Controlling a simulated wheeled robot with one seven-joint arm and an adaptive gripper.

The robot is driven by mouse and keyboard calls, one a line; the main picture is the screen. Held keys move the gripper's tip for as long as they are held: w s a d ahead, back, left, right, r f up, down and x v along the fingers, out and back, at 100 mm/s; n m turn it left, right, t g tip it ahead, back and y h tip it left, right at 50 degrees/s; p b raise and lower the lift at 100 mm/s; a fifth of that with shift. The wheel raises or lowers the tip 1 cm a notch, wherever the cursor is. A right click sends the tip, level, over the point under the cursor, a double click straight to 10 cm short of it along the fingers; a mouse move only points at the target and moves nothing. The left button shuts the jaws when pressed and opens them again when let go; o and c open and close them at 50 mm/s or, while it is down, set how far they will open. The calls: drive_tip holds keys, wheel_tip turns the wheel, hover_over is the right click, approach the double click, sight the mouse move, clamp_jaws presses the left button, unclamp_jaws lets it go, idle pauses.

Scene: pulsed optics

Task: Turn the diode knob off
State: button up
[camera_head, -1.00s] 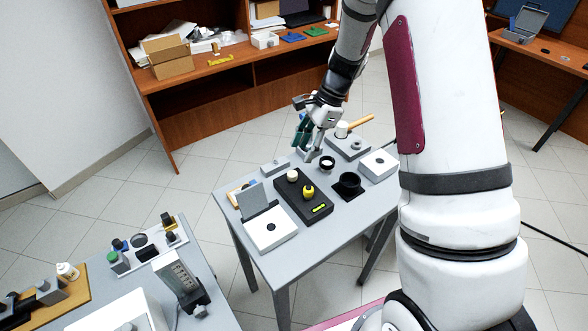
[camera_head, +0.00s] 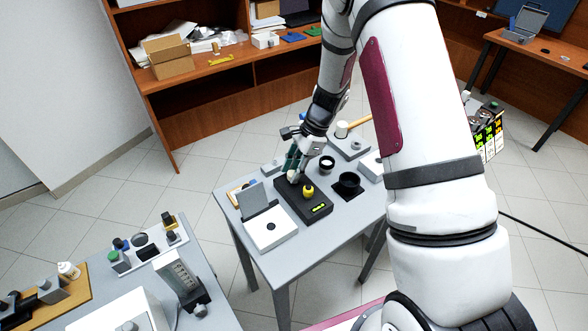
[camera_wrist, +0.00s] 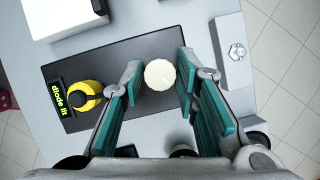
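The black control box (camera_head: 318,215) lies on the grey table. It also shows in the wrist view (camera_wrist: 110,57), where its small screen (camera_wrist: 60,97) reads "diode lit". A white round knob (camera_wrist: 160,75) sits on the box, between my gripper's two teal-padded fingers. A yellow knob (camera_head: 308,190) with a dark top stands nearer the screen, and it shows at left in the wrist view (camera_wrist: 84,95). My gripper (camera_wrist: 159,78) is open, its fingers on either side of the white knob, with small gaps visible.
A white box with an upright grey panel (camera_head: 268,228) stands left of the control box. A black cup (camera_head: 349,184) and a small round dish (camera_head: 327,163) stand at its right. A metal block with a hex nut (camera_wrist: 236,51) is near the fingers.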

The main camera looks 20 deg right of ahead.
clamp_jaws()
drive_tip(key=shift+n, duration=0.3)
drive_tip(key=n+b, duration=0.1)
drive_tip(key=n+g+b, duration=0.1)
drive_tip(key=n, duration=0.1)
drive_tip(key=n+g+b, duration=0.1)
drive_tip(key=shift+w, duration=0.25)
drive_tip(key=n+g+h+b, duration=0.1)
drive_tip(key=n, duration=0.3)
drive_tip(key=shift+a+n+g+h+b, duration=0.1)
drive_tip(key=shift+n+g+h+b, duration=0.45)
drive_tip(key=shift+n, duration=1.05)
drive_tip(key=o, duration=0.7)
unclamp_jaws()
drive_tip(key=shift+c, duration=0.2)
